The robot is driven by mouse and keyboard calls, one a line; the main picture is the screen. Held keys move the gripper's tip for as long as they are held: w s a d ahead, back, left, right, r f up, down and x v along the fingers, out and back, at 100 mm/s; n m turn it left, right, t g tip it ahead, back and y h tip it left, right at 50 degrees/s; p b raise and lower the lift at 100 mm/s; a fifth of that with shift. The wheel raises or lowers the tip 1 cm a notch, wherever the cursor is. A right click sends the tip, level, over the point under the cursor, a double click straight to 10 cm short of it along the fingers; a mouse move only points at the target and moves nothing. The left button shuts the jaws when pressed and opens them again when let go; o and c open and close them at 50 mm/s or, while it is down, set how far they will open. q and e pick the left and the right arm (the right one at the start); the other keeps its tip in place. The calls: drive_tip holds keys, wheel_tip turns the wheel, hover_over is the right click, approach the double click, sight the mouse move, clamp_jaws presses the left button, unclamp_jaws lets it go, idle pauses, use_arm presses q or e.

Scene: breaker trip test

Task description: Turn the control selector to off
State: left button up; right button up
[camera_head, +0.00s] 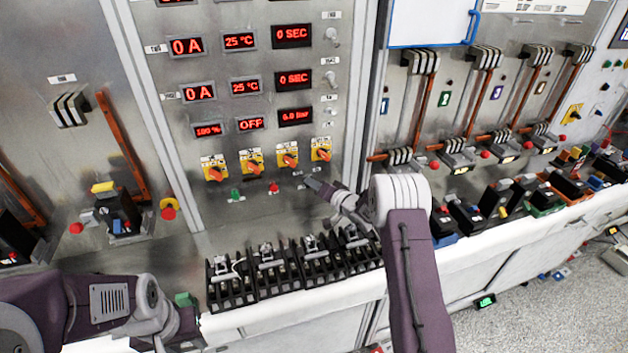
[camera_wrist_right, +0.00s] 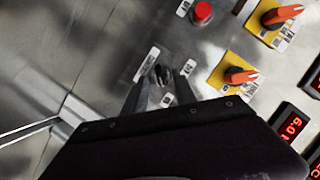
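The control selector (camera_wrist_right: 163,74) is a small black knob on the grey metal panel, with small labels around it, in the right wrist view. My right gripper (camera_wrist_right: 160,90) is open, with its two dark fingers on either side of the knob and gaps showing between them and it. I cannot tell whether the fingertips reach past the knob. In the head view my right gripper (camera_head: 311,184) is close to the panel and hides the knob there. My left gripper (camera_head: 182,328) is low at the left, near the bench edge, and its fingers cannot be made out.
Orange rotary switches on yellow plates (camera_head: 252,160) sit just above, with a red button (camera_head: 273,188) and a green button (camera_head: 235,194) to the left. Black breaker blocks (camera_head: 266,275) stand on the bench below the gripper. Red displays (camera_head: 295,115) fill the panel higher up.

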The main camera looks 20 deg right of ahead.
drive_tip(key=shift+w+a+f, duration=0.15)
drive_tip(key=shift+w+a, duration=0.05)
drive_tip(key=shift+w, duration=0.2)
clamp_jaws()
drive_tip(key=shift+a+n+h+b, duration=0.25)
drive_tip(key=shift+n+h+b, duration=0.9)
drive_tip(key=shift+n, duration=0.9)
drive_tip(key=shift+a+n+h+b, duration=0.3)
drive_tip(key=shift+n+h+b, duration=0.3)
drive_tip(key=shift+n+h, duration=1.25)
drive_tip(key=shift+a+n+h+b, duration=0.25)
drive_tip(key=shift+n+h+b, duration=0.75)
drive_tip(key=shift+n, duration=1.3)
drive_tip(key=shift+f, duration=0.1)
